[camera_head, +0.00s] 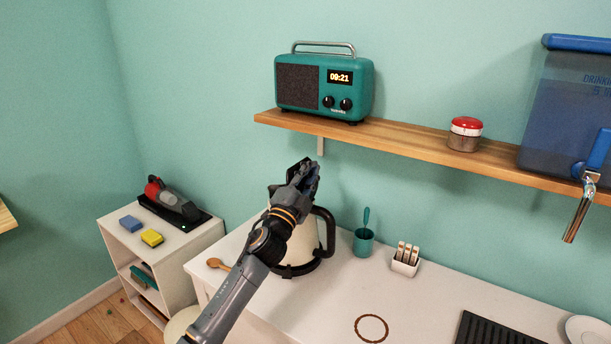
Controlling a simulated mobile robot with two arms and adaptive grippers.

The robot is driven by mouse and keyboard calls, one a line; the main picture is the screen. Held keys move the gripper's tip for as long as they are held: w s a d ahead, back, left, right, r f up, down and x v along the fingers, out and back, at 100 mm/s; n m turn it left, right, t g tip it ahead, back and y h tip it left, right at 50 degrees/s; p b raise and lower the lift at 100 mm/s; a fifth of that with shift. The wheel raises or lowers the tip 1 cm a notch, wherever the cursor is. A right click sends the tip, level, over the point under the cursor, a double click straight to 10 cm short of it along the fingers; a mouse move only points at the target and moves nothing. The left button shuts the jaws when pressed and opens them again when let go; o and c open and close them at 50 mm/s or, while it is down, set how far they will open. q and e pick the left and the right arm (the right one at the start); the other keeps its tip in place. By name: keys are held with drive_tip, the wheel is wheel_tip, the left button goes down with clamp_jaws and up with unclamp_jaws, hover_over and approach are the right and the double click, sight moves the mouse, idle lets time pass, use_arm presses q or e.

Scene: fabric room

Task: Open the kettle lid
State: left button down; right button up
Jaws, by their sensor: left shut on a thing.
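The kettle (304,241) is cream white with a dark handle (329,228) on its right side. It stands upright on a dark base on the white counter. My left arm comes in from the bottom and crosses in front of the kettle. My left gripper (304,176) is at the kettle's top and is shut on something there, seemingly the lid. The arm and fingers hide most of the lid, so I cannot tell whether it is raised. My right gripper is not in view.
Right of the kettle stand a teal cup (364,243) and a small white holder (404,264). A wooden spoon (218,264) lies to its left. A wooden shelf (400,145) with a teal radio (323,84) runs above.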

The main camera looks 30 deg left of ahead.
use_arm(q)
drive_tip(key=shift+d+f+m+h, duration=0.4)
drive_tip(key=shift+f+m, duration=0.1)
drive_tip(key=shift+m, duration=0.4)
drive_tip(key=c, duration=1.4)
unclamp_jaws()
drive_tip(key=shift+o, duration=0.9)
drive_tip(key=shift+w+a, duration=0.1)
drive_tip(key=shift+r, duration=0.15)
drive_tip(key=v, duration=1.2)
drive_tip(key=shift+c, duration=0.2)
